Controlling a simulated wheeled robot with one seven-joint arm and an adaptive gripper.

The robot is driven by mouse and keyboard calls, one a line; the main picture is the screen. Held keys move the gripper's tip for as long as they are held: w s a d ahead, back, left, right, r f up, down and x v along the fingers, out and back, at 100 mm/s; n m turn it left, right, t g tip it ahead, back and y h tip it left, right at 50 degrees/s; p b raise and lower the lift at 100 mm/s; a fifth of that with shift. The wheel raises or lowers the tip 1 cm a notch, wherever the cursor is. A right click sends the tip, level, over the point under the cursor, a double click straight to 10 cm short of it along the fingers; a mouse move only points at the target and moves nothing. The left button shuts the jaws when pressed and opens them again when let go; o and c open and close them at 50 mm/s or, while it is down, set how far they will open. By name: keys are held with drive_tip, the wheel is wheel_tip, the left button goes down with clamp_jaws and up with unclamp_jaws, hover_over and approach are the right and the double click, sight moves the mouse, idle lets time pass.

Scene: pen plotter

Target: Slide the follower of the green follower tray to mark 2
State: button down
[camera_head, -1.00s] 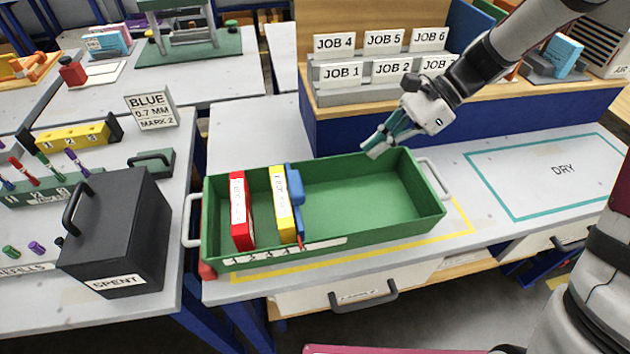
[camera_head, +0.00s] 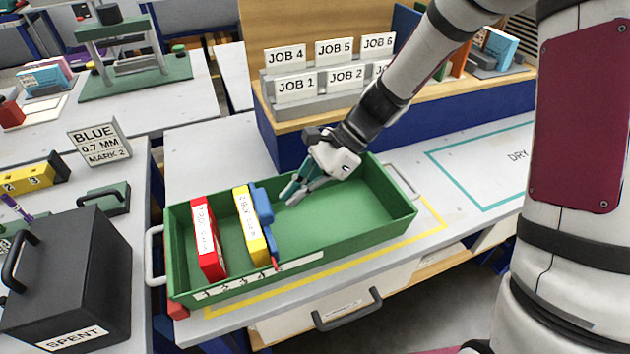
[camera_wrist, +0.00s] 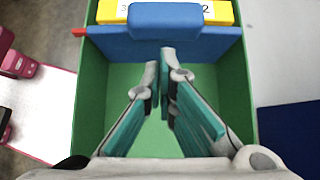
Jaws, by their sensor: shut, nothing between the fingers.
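The green follower tray (camera_head: 345,243) lies lengthwise on the bench. Its blue follower (camera_head: 262,206) stands upright across it with a raised block at its top, which shows in the wrist view (camera_wrist: 178,20). The follower rests against the right side of a yellow box (camera_head: 249,222); a red box (camera_head: 205,240) stands further left. The red pointer (camera_head: 276,264) is by the right end of the numbers on the front-rim scale (camera_head: 298,261). My gripper (camera_head: 290,199) is shut and empty, pointing down inside the tray, just right of the follower. I cannot tell whether it touches.
The tray's right part is empty. A black SPENT box (camera_head: 75,275) stands on the left bench near a BLUE 0.7 MM MARK 2 sign (camera_head: 99,143). The JOB card rack (camera_head: 330,85) is behind the tray. A teal DRY outline (camera_head: 470,190) marks clear bench at right.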

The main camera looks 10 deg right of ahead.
drive_tip(key=shift+s+a, duration=0.2)
drive_tip(key=shift+a, duration=0.5)
drive_tip(key=a, duration=0.2)
drive_tip(key=s+a, duration=0.1)
drive_tip(key=a, duration=0.1)
drive_tip(key=shift+s+a+p, duration=0.15)
drive_tip(key=shift+a+p, duration=0.15)
drive_tip(key=shift+p, duration=0.05)
drive_tip(key=shift+d, duration=0.15)
drive_tip(key=p, duration=0.2)
approach(266, 202)
drive_tip(key=w+d, duration=0.1)
drive_tip(key=d, duration=0.3)
drive_tip(key=p, duration=0.2)
drive_tip(key=shift+p, duration=0.3)
